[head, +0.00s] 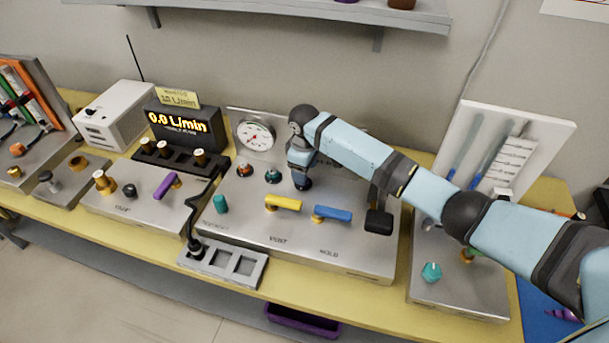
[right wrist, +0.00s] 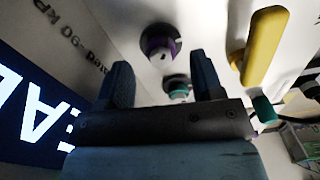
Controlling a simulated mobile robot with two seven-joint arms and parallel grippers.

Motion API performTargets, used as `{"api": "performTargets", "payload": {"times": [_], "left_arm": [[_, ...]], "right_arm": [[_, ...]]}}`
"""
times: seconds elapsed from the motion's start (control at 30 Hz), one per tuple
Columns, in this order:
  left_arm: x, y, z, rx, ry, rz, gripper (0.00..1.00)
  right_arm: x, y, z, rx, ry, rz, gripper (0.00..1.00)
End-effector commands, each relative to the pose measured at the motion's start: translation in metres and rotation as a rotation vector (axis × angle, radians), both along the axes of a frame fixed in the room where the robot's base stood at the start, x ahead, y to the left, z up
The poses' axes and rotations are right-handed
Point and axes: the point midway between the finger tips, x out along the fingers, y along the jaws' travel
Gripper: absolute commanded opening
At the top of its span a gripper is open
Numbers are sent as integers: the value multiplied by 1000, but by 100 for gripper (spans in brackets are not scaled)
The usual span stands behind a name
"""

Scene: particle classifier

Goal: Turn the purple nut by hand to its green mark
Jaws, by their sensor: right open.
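The purple nut (right wrist: 160,43) shows in the right wrist view as a purple collar around a dark centre with a pale top. It stands just beyond the fingertips, roughly between the two fingers. My right gripper (right wrist: 164,72) is open and empty. In the head view my right gripper (head: 302,184) points down at the middle panel and hides the nut. I cannot make out the green mark. A teal-topped nut (right wrist: 178,88) sits beside the purple one, and it also shows in the head view (head: 272,175). My left gripper is not in view.
A red-topped nut (head: 245,169) is farther left in the row. A yellow handle (head: 283,203), a blue handle (head: 333,214) and a teal knob (head: 220,203) stand in front. A round gauge (head: 255,134) is behind. The panel's front strip is clear.

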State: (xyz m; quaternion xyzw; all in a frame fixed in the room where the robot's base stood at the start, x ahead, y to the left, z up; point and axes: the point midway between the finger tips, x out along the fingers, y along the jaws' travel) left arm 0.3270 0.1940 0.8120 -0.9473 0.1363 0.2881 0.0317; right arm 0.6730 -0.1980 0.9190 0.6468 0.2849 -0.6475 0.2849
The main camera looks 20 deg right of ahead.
Motion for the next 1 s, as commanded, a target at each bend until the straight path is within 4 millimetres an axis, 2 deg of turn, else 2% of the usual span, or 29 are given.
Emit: {"api": "performTargets", "payload": {"times": [0.1,0.2,0.57,0.7,0.8,1.0], "left_arm": [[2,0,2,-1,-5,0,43],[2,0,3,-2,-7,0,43],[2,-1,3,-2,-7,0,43],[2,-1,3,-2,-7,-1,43],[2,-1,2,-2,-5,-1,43],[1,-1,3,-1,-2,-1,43]], "right_arm": [[0,0,-16,0,1,0,61],[0,0,-25,0,1,0,61],[0,0,-30,0,0,0,61],[0,0,-30,0,0,0,31],[0,0,-30,0,0,0,12],[0,0,-29,1,1,-8,12]]}}
